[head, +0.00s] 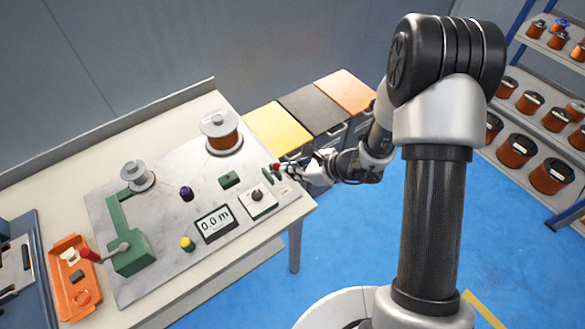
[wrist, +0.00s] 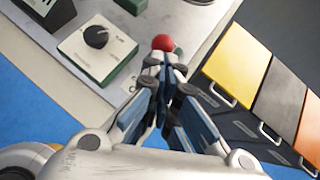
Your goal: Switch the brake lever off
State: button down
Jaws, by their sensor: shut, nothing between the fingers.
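The brake lever shows a red ball knob (head: 276,167) by a small green base at the right edge of the winder's plate. The knob also shows in the wrist view (wrist: 163,42), just beyond the fingertips. My gripper (head: 287,170) is shut and empty, reaching in from the right with its tips close beside the knob. In the wrist view my gripper (wrist: 163,65) partly hides the lever below the knob. I cannot tell whether the tips touch it.
The winder plate (head: 160,205) holds a rotary dial (head: 257,195), a display reading 0.0 m (head: 214,223), a copper spool (head: 222,137) and a red-knobbed crank (head: 90,255). Yellow, black and orange-topped cabinets (head: 277,128) stand behind my gripper. A spool shelf (head: 535,120) stands at right.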

jog(key=shift+w+a+r+g+p, duration=0.15)
jog(key=shift+w+r+g+p, duration=0.2)
jog(key=shift+p, duration=0.8)
jog(key=w+a+r+m+g+h+p, duration=0.1)
jog(key=w+a+r+g+h+p, duration=0.1)
jog(key=p, duration=1.1)
jog(key=w+a+g, duration=0.1)
jog(key=w, duration=0.1)
jog(key=shift+w+a+h+p, duration=0.15)
jog(key=shift+w+h+p, duration=0.2)
jog(key=shift+h+p, duration=0.05)
jog(key=shift+s+r, duration=0.1)
jog(key=shift+r, duration=0.1)
jog(key=shift+r+p, duration=0.5)
jog(key=shift+r, duration=0.2)
